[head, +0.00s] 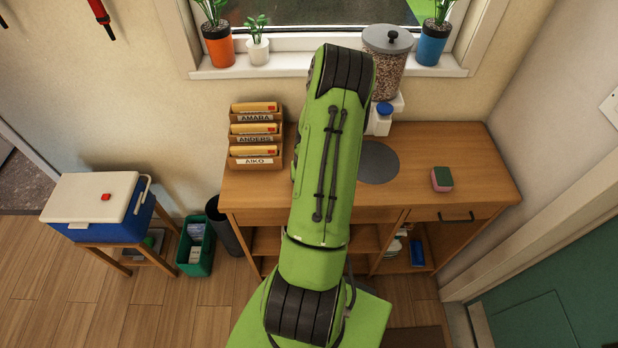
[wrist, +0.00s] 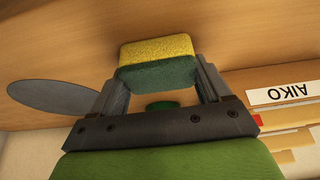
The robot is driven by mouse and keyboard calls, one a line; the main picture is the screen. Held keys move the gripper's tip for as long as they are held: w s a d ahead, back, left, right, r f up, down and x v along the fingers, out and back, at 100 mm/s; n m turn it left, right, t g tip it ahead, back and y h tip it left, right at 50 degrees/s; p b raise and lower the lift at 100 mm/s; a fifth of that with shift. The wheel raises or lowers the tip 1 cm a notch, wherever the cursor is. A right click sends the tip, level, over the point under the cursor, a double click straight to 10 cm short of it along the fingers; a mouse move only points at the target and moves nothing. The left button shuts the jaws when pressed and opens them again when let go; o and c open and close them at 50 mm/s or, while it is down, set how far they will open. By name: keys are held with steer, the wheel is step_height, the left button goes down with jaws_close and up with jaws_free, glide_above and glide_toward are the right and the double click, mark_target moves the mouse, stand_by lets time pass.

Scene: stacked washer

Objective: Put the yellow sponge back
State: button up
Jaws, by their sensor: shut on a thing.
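The yellow sponge (wrist: 157,50), with a dark green scouring side, sits between the two fingers of my gripper (wrist: 157,80) in the wrist view. My gripper is shut on it, one finger at each end. The wooden bench top (wrist: 60,50) is behind the sponge; I cannot tell whether the sponge touches it. In the head view my green arm reaches over the bench (head: 430,150) and hides both my gripper and the yellow sponge. Another sponge, pink with a green top (head: 442,179), lies on the right of the bench.
Labelled letter trays (head: 257,162) stand at the bench's left; the AIKO label (wrist: 282,93) shows upside down in the wrist view. The bench's right part is mostly clear.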

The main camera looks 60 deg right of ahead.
steer(key=shift+f, duration=0.15)
steer(key=o, duration=0.9)
